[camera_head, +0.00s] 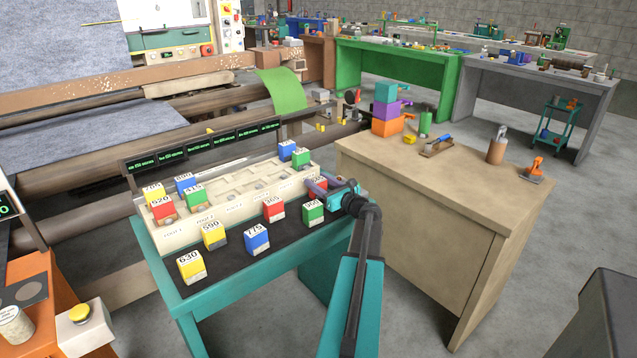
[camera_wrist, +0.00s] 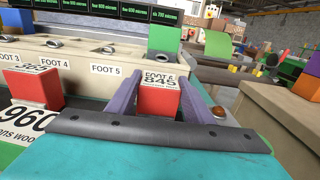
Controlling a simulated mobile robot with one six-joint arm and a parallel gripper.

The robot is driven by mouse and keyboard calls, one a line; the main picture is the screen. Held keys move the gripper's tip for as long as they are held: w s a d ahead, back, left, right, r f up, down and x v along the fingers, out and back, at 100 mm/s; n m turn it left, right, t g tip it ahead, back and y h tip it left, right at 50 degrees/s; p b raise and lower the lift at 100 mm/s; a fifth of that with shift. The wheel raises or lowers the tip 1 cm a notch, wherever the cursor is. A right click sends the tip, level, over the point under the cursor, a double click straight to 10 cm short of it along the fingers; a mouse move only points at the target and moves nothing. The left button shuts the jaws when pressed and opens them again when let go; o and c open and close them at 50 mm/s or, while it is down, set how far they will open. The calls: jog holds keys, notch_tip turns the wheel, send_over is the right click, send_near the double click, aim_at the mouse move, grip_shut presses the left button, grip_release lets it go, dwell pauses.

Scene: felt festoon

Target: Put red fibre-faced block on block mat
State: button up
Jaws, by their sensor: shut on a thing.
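My gripper (camera_head: 330,187) is at the right end of the teal bench, its purple fingers (camera_wrist: 160,92) on either side of a red block (camera_wrist: 159,101) marked 845. The fingers are shut on this block; in the head view it shows only partly (camera_head: 317,183). It sits close to the pale rack's front by the FOOT 6 label; whether its underside touches anything is hidden. The dark block mat (camera_head: 225,263) covers the front of the bench. On it stand yellow blocks 630 (camera_head: 191,267) and 590 (camera_head: 214,235), blue 775 (camera_head: 257,239), red 365 (camera_head: 273,210) and a green block (camera_head: 313,212).
The pale rack (camera_head: 215,215) behind the mat has several blocks at its left end and a blue and a green block at its right end. Small dark displays (camera_head: 190,150) line its back. A beige table (camera_head: 430,185) stands right of my arm.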

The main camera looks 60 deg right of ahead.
jog(key=shift+f, duration=0.15)
jog(key=o, duration=1.1)
jog(key=shift+r, duration=0.2)
jog(key=shift+s+a+f, duration=0.1)
jog(key=shift+s, duration=0.25)
jog(key=b+v, duration=0.2)
jog(key=v, duration=0.8)
jog(key=shift+s+a, duration=0.2)
jog(key=shift+s, duration=0.4)
